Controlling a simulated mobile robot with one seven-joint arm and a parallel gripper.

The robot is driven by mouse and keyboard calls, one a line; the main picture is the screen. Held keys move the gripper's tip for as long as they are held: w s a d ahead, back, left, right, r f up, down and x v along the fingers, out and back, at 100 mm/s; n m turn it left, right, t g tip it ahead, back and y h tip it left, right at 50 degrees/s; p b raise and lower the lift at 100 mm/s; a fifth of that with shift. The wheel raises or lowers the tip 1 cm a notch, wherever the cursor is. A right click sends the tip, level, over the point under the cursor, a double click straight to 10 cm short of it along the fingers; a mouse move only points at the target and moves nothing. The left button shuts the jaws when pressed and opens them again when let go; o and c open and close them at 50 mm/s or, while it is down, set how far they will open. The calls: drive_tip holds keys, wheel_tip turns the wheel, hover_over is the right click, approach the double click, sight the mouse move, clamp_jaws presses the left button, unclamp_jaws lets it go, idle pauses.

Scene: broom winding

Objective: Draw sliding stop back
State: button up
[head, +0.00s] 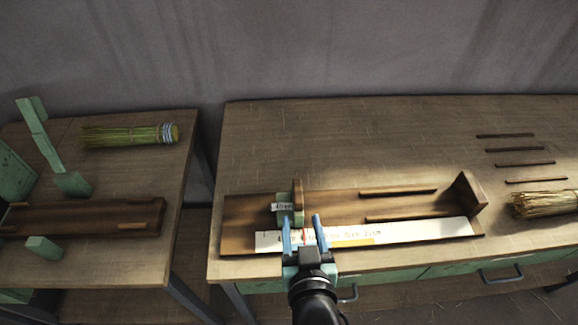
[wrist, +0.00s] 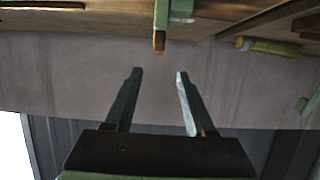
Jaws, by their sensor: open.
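The sliding stop (head: 298,193) is an upright wooden plate with a green block and a small white label on its left side. It stands toward the left end of a long wooden measuring trough (head: 245,212) on the right bench. My gripper (head: 302,217) is open with its two blue fingers apart, at the trough's front edge just in front of the stop. In the wrist view, a green block with a wooden tip (wrist: 159,40) hangs beyond the empty gap between my fingers (wrist: 160,73). I cannot tell whether a finger touches the stop.
A printed scale strip (head: 420,230) runs along the trough's front, and a fixed wooden end plate (head: 468,192) closes its right end. A straw bundle (head: 545,204) lies at right. The left bench holds a bound green bundle (head: 130,135) and a green lever (head: 40,140).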

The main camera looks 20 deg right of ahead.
sight(299, 199)
drive_tip(key=shift+g, duration=0.4)
drive_tip(key=x, duration=1.2)
drive_tip(key=shift+d, duration=0.1)
drive_tip(key=shift+c, duration=0.2)
clamp_jaws()
idle(0.9)
